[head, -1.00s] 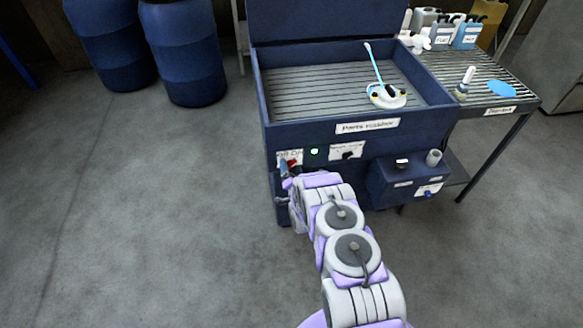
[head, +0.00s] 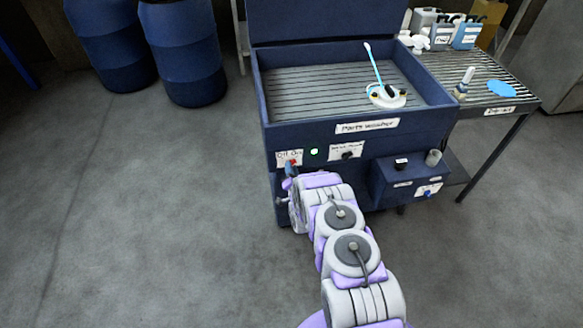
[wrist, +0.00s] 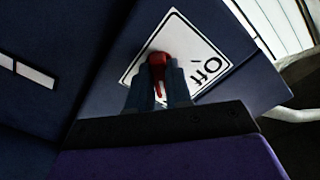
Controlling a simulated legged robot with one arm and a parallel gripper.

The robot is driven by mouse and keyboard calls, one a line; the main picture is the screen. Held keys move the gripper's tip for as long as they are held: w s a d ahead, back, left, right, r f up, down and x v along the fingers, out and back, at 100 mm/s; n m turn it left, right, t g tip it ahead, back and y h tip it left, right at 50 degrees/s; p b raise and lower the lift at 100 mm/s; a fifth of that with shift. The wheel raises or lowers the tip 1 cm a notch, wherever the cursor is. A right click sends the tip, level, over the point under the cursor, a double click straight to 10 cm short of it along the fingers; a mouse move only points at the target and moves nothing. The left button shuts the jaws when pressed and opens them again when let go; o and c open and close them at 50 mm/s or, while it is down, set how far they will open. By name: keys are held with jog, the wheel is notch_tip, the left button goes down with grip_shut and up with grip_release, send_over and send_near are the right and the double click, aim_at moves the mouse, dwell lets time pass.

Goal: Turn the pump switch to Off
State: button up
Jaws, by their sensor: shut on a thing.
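The pump switch is a red knob (wrist: 157,68) on a white label plate (wrist: 185,48) on the washer's front. In the wrist view my gripper (wrist: 157,88) is shut on the red knob, a finger on each side. The word "Off" shows on the plate to the right of the knob; the rest of the label is partly hidden. In the head view the "Off On" plate (head: 290,157) sits at the left of the parts washer front (head: 330,135), and a bit of red (head: 293,163) shows below it at my gripper (head: 290,168). The knob's exact pointing is hard to tell.
A green lamp (head: 314,152) is lit right of the plate, with a black knob (head: 347,155) on another label further right. A small blue box (head: 405,182) juts out at lower right. Two blue drums (head: 180,50) stand behind left. The floor at left is clear.

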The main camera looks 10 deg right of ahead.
jog(key=n+p, duration=0.6)
jog(key=n, duration=1.1)
jog(key=shift+a, duration=0.15)
jog(key=o, duration=1.5)
jog(key=shift+s, duration=0.1)
jog(key=s+p, duration=0.2)
jog(key=s, duration=0.5)
